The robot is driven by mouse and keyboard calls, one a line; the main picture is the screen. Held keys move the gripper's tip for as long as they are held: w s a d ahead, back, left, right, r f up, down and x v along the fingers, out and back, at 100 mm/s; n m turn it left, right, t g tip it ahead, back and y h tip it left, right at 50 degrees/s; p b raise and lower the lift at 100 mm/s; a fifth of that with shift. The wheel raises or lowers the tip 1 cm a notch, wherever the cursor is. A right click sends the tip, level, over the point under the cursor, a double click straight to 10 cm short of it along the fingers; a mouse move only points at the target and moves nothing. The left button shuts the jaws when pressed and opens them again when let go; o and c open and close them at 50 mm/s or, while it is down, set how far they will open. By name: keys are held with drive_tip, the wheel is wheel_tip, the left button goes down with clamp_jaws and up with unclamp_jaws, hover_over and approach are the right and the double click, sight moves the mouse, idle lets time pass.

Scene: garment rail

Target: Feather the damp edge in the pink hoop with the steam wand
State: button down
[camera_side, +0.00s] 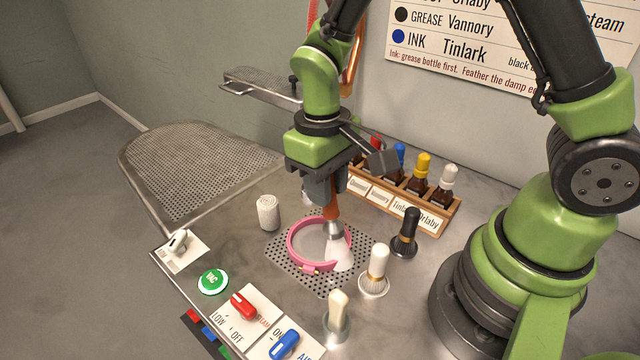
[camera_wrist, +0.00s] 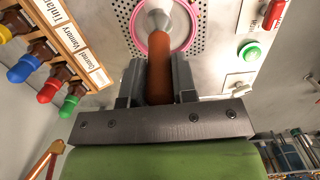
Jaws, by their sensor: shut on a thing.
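My gripper (camera_side: 328,190) is shut on the brown handle of the steam wand (camera_side: 331,212). The wand points down, and its metal nozzle is over the right part of the pink hoop (camera_side: 291,240). A pale white plume of steam (camera_side: 340,252) spreads below the nozzle. In the wrist view the wand (camera_wrist: 159,75) runs from the gripper (camera_wrist: 160,95) to the pink hoop (camera_wrist: 139,42). A damp edge on the cloth cannot be made out; nozzle and steam cover part of it.
A wooden rack of bottles (camera_side: 425,216) stands behind the hoop. A black-topped brush (camera_side: 407,232), a white one (camera_side: 376,270) and a cream one (camera_side: 337,318) stand to the right and front. A white roll (camera_side: 268,213) is at left. Red (camera_side: 243,305) and blue (camera_side: 285,345) knobs sit in front.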

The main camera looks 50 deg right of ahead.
drive_tip(key=shift+r, duration=0.1)
drive_tip(key=shift+r, duration=3.45)
